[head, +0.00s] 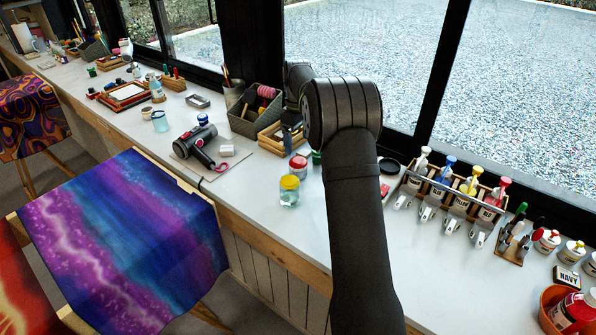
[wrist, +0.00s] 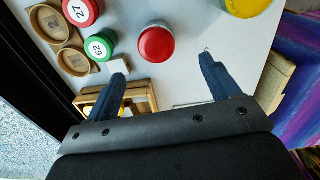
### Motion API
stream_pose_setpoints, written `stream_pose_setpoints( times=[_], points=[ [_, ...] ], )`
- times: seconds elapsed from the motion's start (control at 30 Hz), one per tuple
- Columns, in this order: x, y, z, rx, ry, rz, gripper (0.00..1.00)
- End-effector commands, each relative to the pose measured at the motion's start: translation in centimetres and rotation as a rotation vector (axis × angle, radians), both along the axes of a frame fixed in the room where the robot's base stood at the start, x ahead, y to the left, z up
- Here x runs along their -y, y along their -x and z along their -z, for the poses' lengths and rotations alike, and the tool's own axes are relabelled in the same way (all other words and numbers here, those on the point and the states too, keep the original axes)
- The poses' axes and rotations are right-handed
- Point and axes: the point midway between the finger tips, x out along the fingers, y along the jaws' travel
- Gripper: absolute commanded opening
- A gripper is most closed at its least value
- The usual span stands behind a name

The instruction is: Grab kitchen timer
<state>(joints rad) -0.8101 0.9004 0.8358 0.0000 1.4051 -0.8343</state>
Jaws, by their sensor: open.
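No kitchen timer can be made out for certain. A small white block-like object (head: 227,150) lies beside the black hair dryer (head: 190,142) on the white counter; it is too small to identify. My gripper (wrist: 163,66) is open and empty, with its two dark blue fingers spread apart. In the wrist view a red-lidded jar (wrist: 156,44) stands just beyond the gap between the fingertips. In the head view my gripper is partly hidden behind my arm, near the wooden tray (head: 270,142).
A yellow-lidded jar (head: 289,190) and a red-lidded jar (head: 298,168) stand left of my arm. A bottle rack (head: 452,195) stands right. The window lies behind.

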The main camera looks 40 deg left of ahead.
Motion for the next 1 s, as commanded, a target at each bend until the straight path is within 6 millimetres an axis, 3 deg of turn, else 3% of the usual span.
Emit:
stream_pose_setpoints(
  times=[0.03, 0.2, 0.53, 0.8, 1.0],
  points=[
    [0.1, 0.0, 1.3, -0.004, 0.003, 0.000, 0.81],
    [0.1, 0.0, 4.2, -0.002, 0.002, 0.000, 0.81],
    [0.1, -0.2, 6.3, -0.001, 0.001, 0.001, 0.81],
    [0.1, -0.6, 10.1, -0.001, 0.000, -0.001, 0.81],
    [0.1, -0.7, 10.5, 0.001, -0.003, -0.001, 0.81]
  ],
)
